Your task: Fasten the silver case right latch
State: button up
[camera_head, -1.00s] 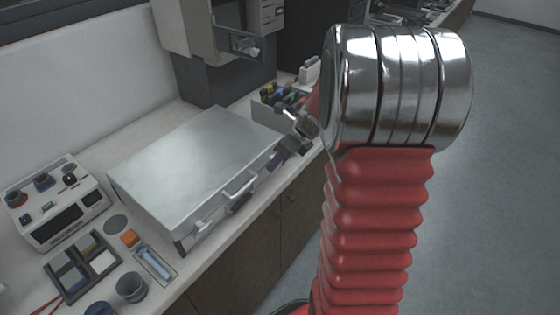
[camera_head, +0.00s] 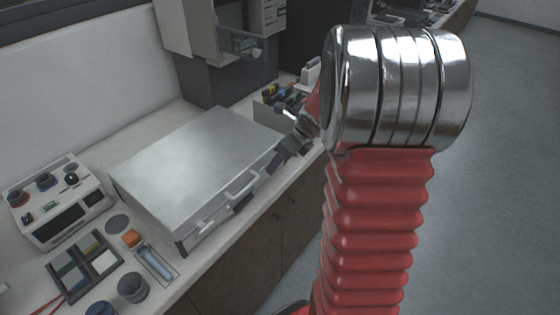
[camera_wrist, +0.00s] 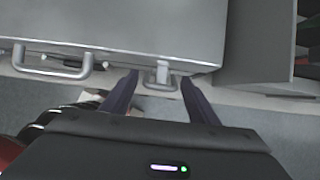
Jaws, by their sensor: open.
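The silver case (camera_head: 195,160) lies closed on the counter, its front with the handle (camera_head: 238,185) facing the counter's front edge. The case also fills the upper part of the wrist view (camera_wrist: 120,25), with its handle (camera_wrist: 50,66) at the left. The right latch (camera_wrist: 162,74) is a small light metal piece on the case's front edge. My gripper (camera_wrist: 156,80) is open, with one dark finger on each side of the latch and gaps between. Whether the latch is fastened cannot be told. In the head view my gripper (camera_head: 278,160) is at the case's right front corner, partly hidden.
A grey bin (camera_head: 268,115) with tools stands close to the right of the case. A control box (camera_head: 60,205), a sectioned tray (camera_head: 85,265) and small cups are to the left. The counter's front strip is narrow, with open floor (camera_head: 500,150) beyond.

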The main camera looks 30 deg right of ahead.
jog(key=shift+r, duration=0.15)
jog(key=v, duration=1.3)
jog(key=shift+r, duration=0.2)
jog(key=shift+s+n, duration=0.1)
jog(key=shift+n, duration=0.2)
jog(key=s+a+r+n+h, duration=0.1)
jog(key=s+a+n, duration=0.6)
jog(key=a+n, duration=0.5)
jog(key=s+a+r+n, duration=0.1)
jog(key=s+a+n, duration=0.7)
jog(key=n, duration=1.1)
jog(key=a, duration=0.4)
jog(key=shift+s+a+n+h, duration=0.3)
jog(key=shift+a+h, duration=0.05)
jog(key=shift+h, duration=0.05)
